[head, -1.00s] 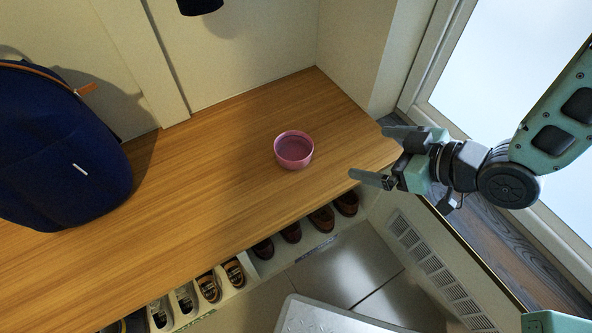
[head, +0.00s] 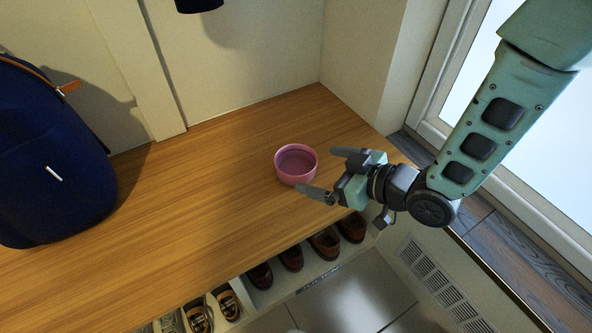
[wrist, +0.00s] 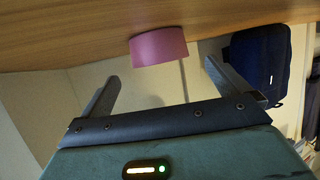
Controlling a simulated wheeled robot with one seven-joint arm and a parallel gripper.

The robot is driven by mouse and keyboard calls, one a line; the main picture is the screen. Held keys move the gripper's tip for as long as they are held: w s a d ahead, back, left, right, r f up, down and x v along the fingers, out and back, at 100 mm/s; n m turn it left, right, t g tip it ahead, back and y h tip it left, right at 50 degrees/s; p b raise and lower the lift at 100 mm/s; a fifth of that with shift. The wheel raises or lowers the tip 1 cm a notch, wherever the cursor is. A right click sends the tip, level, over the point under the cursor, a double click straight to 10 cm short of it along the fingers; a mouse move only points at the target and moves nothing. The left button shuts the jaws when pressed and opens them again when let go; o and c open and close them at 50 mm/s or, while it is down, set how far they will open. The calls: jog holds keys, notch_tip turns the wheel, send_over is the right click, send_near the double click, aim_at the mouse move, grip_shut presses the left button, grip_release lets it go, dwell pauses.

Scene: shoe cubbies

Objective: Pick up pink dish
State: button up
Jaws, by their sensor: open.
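The pink dish (head: 296,165) is a small round bowl standing upright on the wooden bench top, near its right end. It also shows in the wrist view (wrist: 159,46), beyond the fingertips and between their lines. My gripper (head: 323,171) is open and empty, just to the right of the dish in the head view. Its two fingers point left toward the dish, with the near fingertip by the dish's lower right side. I cannot tell whether that fingertip touches it. In the wrist view my gripper (wrist: 155,85) shows both fingers spread with nothing between them.
The wooden bench (head: 190,215) is clear around the dish. A dark blue backpack (head: 50,160) stands at its left, also in the wrist view (wrist: 262,65). Several shoes (head: 290,257) sit in cubbies below the front edge. Walls rise behind and right.

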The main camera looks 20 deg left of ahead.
aim_at(304, 162)
jog(key=b+x, duration=0.1)
jog(key=x, duration=0.1)
jog(key=b+x, duration=0.1)
jog(key=x, duration=0.2)
jog(key=shift+w+a+r, duration=0.1)
jog(key=shift+w+a, duration=0.1)
jog(key=shift+a, duration=0.15)
jog(key=c, duration=1)
jog(key=shift+o, duration=0.2)
